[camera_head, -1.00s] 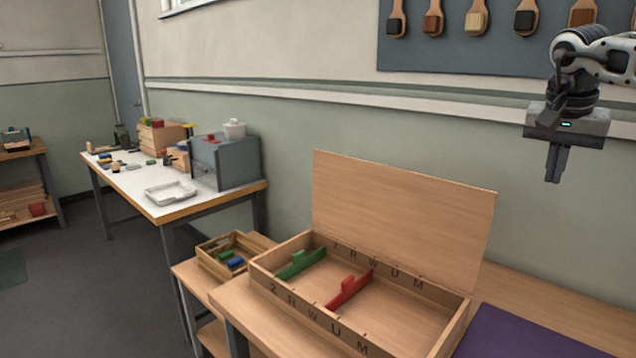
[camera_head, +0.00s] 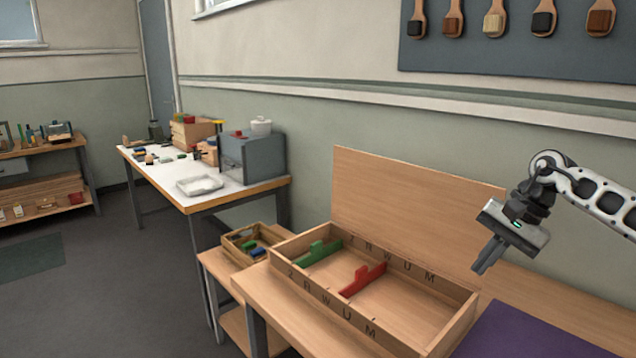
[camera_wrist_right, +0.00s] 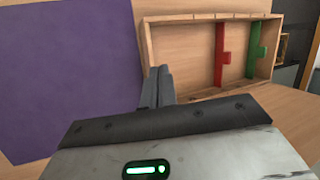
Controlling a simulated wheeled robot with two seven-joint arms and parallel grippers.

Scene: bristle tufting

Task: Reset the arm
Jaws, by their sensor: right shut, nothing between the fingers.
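My right gripper (camera_head: 482,268) is shut and empty. In the head view it hangs tilted above the table's right part, in front of the upright wooden board and beside the right end of the open wooden box (camera_head: 463,322). In the right wrist view its shut fingers (camera_wrist_right: 157,86) point toward the gap between the purple mat (camera_wrist_right: 70,70) and the box (camera_wrist_right: 149,45). My left gripper is not in view.
The box holds a green divider (camera_head: 318,252) and a red divider (camera_head: 362,279). The upright wooden board (camera_head: 410,205) stands behind it. The purple mat (camera_head: 530,335) lies to its right. A small crate (camera_head: 232,249) sits to the left, and a white-topped workbench (camera_head: 170,178) stands further back.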

